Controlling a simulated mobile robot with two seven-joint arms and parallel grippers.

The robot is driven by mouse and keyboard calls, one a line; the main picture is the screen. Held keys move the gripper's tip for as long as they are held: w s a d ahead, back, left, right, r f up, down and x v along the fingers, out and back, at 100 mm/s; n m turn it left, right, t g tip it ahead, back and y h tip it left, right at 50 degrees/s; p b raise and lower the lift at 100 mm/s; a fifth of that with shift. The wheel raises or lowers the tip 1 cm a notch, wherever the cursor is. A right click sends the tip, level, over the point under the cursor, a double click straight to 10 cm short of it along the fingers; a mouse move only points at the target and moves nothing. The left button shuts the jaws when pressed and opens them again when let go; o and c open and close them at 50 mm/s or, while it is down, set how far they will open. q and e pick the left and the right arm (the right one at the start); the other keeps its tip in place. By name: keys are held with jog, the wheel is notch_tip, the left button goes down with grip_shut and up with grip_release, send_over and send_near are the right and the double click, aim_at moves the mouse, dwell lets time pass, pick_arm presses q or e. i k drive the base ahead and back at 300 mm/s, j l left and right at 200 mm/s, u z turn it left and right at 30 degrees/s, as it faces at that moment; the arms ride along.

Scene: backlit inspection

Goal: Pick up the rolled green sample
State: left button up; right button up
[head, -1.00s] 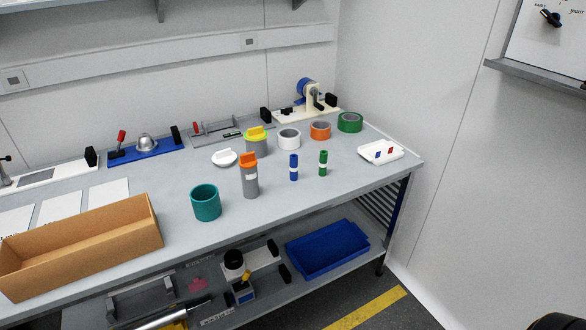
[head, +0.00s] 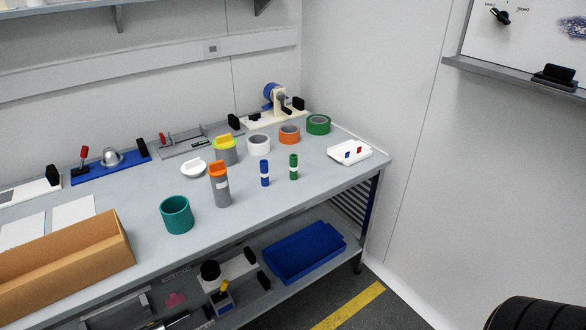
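The rolled green sample (head: 293,167) is a small upright green roll with a white band around its middle. It stands on the grey bench top, toward the right end. A similar blue roll (head: 264,173) with a white band stands just left of it, apart from it. Neither of my grippers is in the head view, and nothing touches the green roll.
A grey canister with orange lid (head: 220,184), a teal cup (head: 176,215) and a cardboard box (head: 70,265) stand to the left. Tape rolls (head: 289,135) stand behind; a white tray (head: 336,151) lies right. A black rounded object (head: 540,314) is at lower right.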

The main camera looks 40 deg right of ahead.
aim_at(293, 156)
jog(key=i+l+u, duration=0.2)
jog(key=l+u, duration=0.2)
jog(key=l, duration=0.65)
jog(key=l+u, duration=0.35)
jog(key=l, duration=0.75)
jog(key=i, duration=0.05)
